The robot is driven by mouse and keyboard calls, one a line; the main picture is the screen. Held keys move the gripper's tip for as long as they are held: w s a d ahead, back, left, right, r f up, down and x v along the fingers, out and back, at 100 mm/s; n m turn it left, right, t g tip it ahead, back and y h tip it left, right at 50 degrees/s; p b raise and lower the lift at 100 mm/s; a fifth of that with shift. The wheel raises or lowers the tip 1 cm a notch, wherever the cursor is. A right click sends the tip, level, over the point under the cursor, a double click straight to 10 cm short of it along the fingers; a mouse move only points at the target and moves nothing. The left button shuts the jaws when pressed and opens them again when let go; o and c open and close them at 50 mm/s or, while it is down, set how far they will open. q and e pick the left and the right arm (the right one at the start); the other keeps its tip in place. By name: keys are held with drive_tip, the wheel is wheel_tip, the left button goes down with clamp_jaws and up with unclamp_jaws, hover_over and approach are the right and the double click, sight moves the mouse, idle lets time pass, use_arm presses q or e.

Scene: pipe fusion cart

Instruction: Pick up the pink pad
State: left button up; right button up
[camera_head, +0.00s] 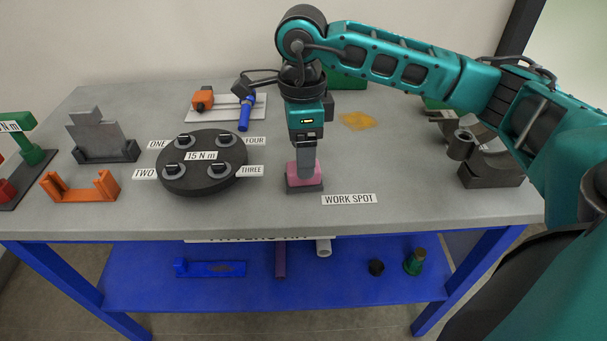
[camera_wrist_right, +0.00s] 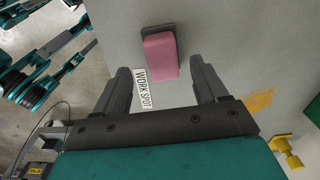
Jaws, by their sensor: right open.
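The pink pad (camera_head: 305,178) sits on a small dark base (camera_head: 304,188) on the grey table, just left of the WORK SPOT label (camera_head: 349,199). My right gripper (camera_head: 306,172) points down over the pad and hides part of it in the head view. In the right wrist view the pink pad (camera_wrist_right: 160,55) lies ahead of and between the two open fingers of my right gripper (camera_wrist_right: 163,80). A gap shows on each side, and the fingers do not grip it. My left gripper is in neither view.
Left of the pad stands a round black disc (camera_head: 202,162) with several fittings and number labels. An orange bracket (camera_head: 80,187) and grey block (camera_head: 97,135) stand further left. A dark curved clamp (camera_head: 490,160) is at the right.

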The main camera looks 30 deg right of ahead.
drive_tip(key=f, duration=0.5)
drive_tip(key=shift+w+d, duration=0.1)
drive_tip(key=shift+d, duration=0.1)
drive_tip(key=shift+c, duration=0.3)
drive_tip(key=c, duration=0.9)
drive_tip(key=shift+r, duration=0.1)
wheel_tip(320, 180, up, 20)
drive_tip(key=p, duration=0.2)
drive_tip(key=shift+p, duration=0.3)
